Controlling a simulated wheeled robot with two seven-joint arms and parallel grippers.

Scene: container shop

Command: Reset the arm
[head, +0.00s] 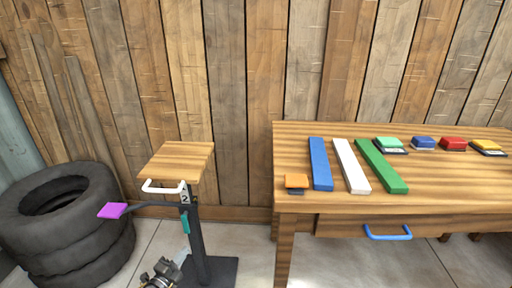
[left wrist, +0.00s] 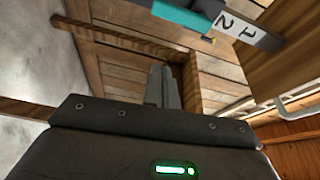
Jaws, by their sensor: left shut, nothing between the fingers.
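My left gripper (head: 182,257) is low in the head view, in front of the stand's post. In the left wrist view its fingers (left wrist: 163,88) are together, with nothing between them. A dark stand (head: 197,235) with a small wooden top (head: 178,160) is just beyond it. A thin dark bar runs left from the stand to a purple pad (head: 113,210). The stand also carries a white handle (head: 163,187), a number plate (head: 185,194) and a teal piece (head: 185,222). The teal piece also shows in the left wrist view (left wrist: 187,18), apart from the fingers. My right gripper is out of view.
A stack of black tires (head: 75,235) stands at left. A wooden table (head: 440,180) at right holds blue, white and green bars, several small coloured blocks and an orange block (head: 296,181). Its drawer has a blue handle (head: 387,233). A plank wall is behind.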

